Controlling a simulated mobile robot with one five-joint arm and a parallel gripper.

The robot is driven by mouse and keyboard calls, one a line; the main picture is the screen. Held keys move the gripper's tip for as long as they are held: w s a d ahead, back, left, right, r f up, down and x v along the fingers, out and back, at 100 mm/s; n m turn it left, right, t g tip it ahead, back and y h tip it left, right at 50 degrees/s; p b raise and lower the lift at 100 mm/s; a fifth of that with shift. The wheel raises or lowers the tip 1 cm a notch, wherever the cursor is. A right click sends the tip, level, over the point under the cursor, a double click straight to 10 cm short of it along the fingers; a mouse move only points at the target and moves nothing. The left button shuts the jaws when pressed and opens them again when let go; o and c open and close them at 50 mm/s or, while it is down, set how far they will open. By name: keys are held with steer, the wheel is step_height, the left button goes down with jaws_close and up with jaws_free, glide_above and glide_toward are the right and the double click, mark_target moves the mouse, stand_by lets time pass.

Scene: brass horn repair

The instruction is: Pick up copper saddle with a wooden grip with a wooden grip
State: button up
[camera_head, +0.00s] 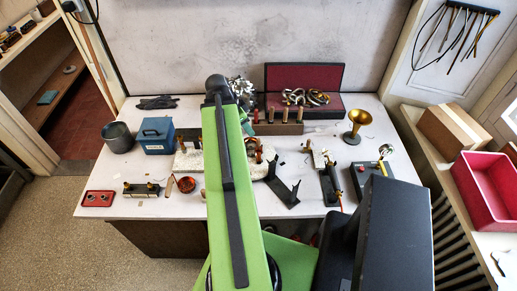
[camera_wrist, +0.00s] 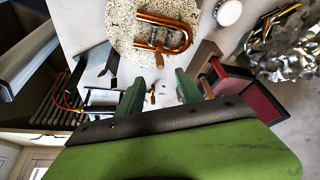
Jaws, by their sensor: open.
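A U-shaped copper piece (camera_wrist: 168,34) lies on a speckled pad at the top of the wrist view. A short wooden grip (camera_wrist: 159,60) stands at its lower edge; I cannot tell whether they are joined. In the head view, a copper curve (camera_head: 252,147) shows on the pale speckled pad (camera_head: 190,161), just right of my arm, which hides part of the pad. My gripper (camera_wrist: 160,91) is open, its two green fingers apart with nothing held between them. The copper piece lies beyond the fingertips, apart from them.
A dark block with upright wooden pegs (camera_head: 278,128) stands behind the pad. An open red-lined case (camera_head: 330,78) is at the back, and a brass bell (camera_head: 356,125) stands at right. A blue box (camera_head: 157,135) and grey pot (camera_head: 118,137) stand at left.

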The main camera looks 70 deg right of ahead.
steer(key=b, duration=0.6)
glide_above(258, 146)
steer(key=w, duration=0.2)
step_height(258, 146, down, 8)
steer(key=b+x, duration=0.5)
steer(key=shift+s+a+f, duration=0.25)
steer(key=shift+r, duration=0.15)
jaws_close()
